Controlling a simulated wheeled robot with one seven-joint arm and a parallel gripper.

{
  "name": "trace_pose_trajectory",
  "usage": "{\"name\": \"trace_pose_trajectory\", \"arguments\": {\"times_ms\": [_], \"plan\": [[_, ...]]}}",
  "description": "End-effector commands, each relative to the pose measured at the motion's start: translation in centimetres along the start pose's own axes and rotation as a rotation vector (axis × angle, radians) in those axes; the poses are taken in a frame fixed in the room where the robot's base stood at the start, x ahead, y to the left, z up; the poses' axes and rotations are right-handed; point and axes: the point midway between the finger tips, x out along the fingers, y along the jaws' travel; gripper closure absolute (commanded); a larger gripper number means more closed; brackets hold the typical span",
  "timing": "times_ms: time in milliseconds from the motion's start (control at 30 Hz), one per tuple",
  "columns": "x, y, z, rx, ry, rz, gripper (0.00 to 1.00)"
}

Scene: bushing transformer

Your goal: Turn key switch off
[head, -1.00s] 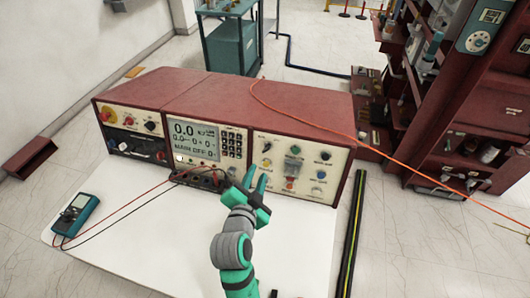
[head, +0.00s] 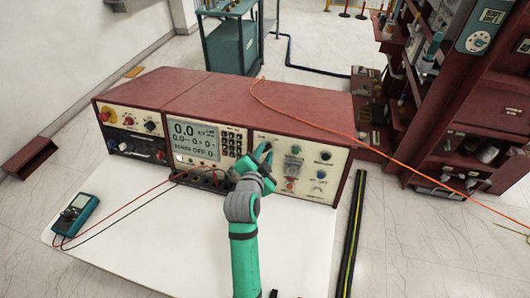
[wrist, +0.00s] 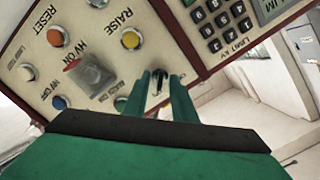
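The key switch (wrist: 158,77) is a small dark metal key in a round fitting on the cream control panel. In the wrist view it shows between the two green fingers of my gripper (wrist: 159,82). The fingers stand apart, one on each side of the key, with a gap to it, so I see no grip on it. In the head view my gripper (head: 263,153) reaches the upper left of the right-hand panel (head: 335,183), and its fingers hide the key switch there.
Near the key in the wrist view are a yellow RAISE button (wrist: 131,39), an HV ON switch under a clear cover (wrist: 90,75) and a keypad (wrist: 218,18). A meter (head: 75,214) with leads lies left. An orange cable (head: 310,127) crosses the red housing.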

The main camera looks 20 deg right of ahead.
Motion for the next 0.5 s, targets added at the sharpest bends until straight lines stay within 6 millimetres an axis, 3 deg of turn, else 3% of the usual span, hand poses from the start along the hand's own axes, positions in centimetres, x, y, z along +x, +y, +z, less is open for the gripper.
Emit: {"name": "trace_pose_trajectory", "arguments": {"times_ms": [333,367,467,500], "plan": [[0.47,-0.01,0.01,0.000,0.000,0.000,0.76],[0.46,-0.01,0.01,0.000,0.000,0.000,0.78],[0.46,0.00,0.02,0.000,0.000,0.000,1.00],[0.45,0.00,0.02,0.000,0.000,0.000,1.00]]}}
